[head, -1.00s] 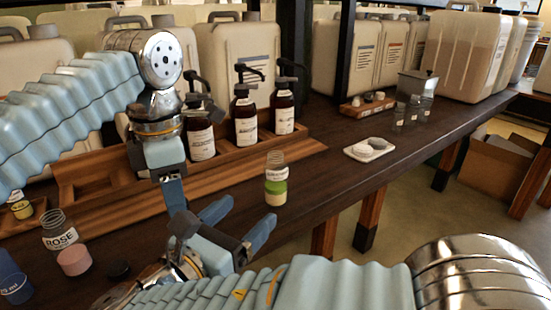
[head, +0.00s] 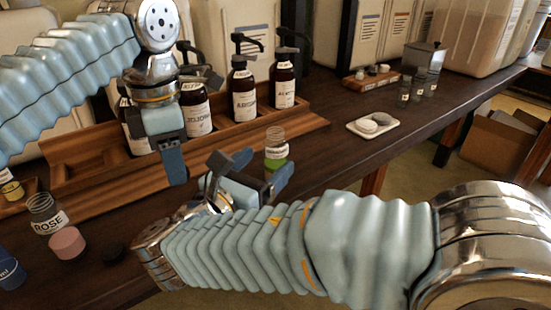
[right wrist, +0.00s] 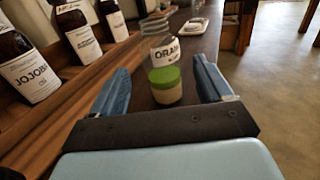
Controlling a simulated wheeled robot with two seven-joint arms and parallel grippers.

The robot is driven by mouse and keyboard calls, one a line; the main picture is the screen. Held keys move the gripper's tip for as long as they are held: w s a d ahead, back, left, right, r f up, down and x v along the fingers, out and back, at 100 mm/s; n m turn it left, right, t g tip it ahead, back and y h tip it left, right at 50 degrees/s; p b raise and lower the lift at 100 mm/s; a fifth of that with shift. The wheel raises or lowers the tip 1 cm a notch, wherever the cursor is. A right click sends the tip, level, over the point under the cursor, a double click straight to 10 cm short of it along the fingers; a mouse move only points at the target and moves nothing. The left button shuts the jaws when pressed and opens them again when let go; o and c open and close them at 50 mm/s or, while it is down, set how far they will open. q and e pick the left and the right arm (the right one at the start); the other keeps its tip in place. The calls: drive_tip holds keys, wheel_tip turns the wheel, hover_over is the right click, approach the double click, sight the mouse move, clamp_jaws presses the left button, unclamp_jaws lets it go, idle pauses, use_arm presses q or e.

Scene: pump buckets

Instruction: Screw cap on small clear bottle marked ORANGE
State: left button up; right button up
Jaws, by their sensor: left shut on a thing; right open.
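The small clear bottle marked ORANGE (head: 276,146) stands upright on the dark table, with green contents and an open neck. In the right wrist view the bottle (right wrist: 165,76) is just ahead, roughly between the fingers, its label partly readable as "ORAN". My right gripper (head: 264,168) is open, its fingers on either side of the bottle's near side; contact cannot be told. My left gripper (head: 172,162) is shut, pointing down in front of the wooden rack; what it grips is hidden. A dark cap-like disc (head: 113,252) lies on the table at lower left.
Brown pump bottles (head: 243,92) stand in the wooden rack (head: 80,172). A white dish (head: 373,126) sits farther right. The table's front edge runs close to the bottle.

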sight(280, 152)
drive_tip(key=shift+w+d, duration=0.2)
drive_tip(key=shift+w, duration=0.15)
drive_tip(key=x, duration=0.5)
drive_tip(key=shift+d+f, duration=0.15)
drive_tip(key=shift+f, duration=0.05)
